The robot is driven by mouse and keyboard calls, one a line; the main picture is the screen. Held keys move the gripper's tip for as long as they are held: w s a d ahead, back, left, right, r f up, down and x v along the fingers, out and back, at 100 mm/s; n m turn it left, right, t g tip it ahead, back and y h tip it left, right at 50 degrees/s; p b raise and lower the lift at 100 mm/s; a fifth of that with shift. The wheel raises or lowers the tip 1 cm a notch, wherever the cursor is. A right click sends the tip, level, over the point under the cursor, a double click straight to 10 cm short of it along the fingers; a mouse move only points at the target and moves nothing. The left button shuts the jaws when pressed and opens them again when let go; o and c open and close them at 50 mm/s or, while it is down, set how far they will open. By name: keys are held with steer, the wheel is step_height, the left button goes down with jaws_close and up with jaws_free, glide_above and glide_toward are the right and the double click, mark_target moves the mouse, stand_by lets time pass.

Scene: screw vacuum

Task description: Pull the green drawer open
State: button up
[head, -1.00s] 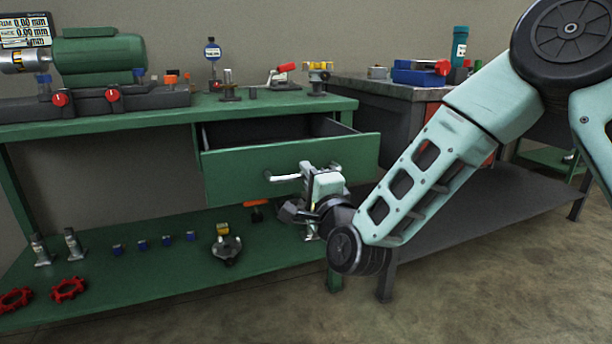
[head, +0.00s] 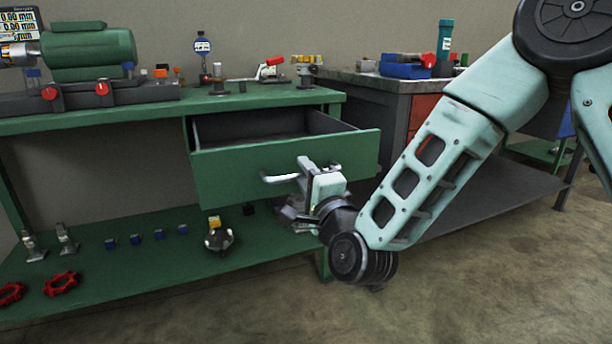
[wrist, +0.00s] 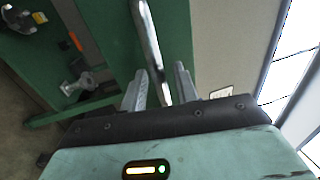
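The green drawer (head: 225,172) stands pulled partway out of the green workbench, its dark inside showing from above. Its bright metal bar handle (head: 280,178) runs across the front panel. My gripper (head: 312,172) is at the right part of this handle, coming from the lower right. In the wrist view, the handle (wrist: 148,35) passes between the two fingers of my gripper (wrist: 160,80), one on each side. The fingers are around the bar; their exact contact with it is hard to see.
The bench top (head: 150,116) carries a green motor (head: 90,52), a dial gauge (head: 203,46) and clamps. The lower shelf (head: 150,265) holds small blocks and red handwheels (head: 60,283). A grey-topped table (head: 365,80) stands at the right. The floor in front is clear.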

steer(key=p+v, duration=0.1)
steer(key=v, duration=0.6)
steer(key=shift+s, duration=0.25)
steer(key=shift+d+f, duration=0.1)
